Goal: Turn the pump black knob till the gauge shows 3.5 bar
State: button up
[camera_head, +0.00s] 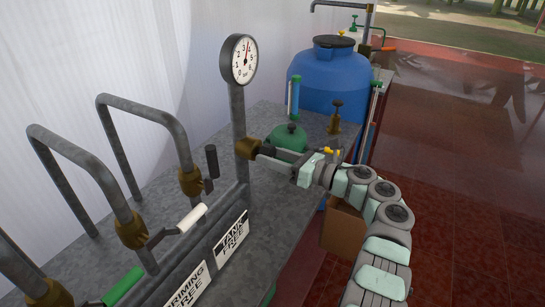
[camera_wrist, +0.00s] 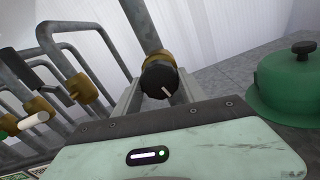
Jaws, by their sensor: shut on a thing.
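The black knob (camera_wrist: 156,76) with a white pointer line sits on a brass fitting (camera_head: 246,148) on the grey upright pipe. The pointer line slants to the lower right in the wrist view. My gripper (camera_head: 270,153) is shut on the knob, with a finger on each side of it; the fingers partly hide the knob in the head view. The round white pressure gauge (camera_head: 244,60) tops the same pipe. Its needle points nearly straight up, around the 3 mark; the exact reading is too small to tell.
Bent grey pipes with brass valves (camera_head: 131,229) and lever handles stand left, behind labelled plates (camera_head: 230,238). A green pot-like vessel (camera_wrist: 290,85) sits close to my gripper's right. A blue tank (camera_head: 330,75) stands behind. Open red-tiled floor (camera_head: 470,190) lies to the right.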

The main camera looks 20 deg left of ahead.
jog(key=o, duration=1.4)
jog(key=shift+c, duration=0.2)
jog(key=shift+d, duration=0.15)
jog(key=s+d+p, duration=0.1)
jog(key=d, duration=0.9)
jog(key=shift+s+d, duration=0.2)
jog(key=shift+s, duration=0.2)
jog(key=shift+f, duration=0.1)
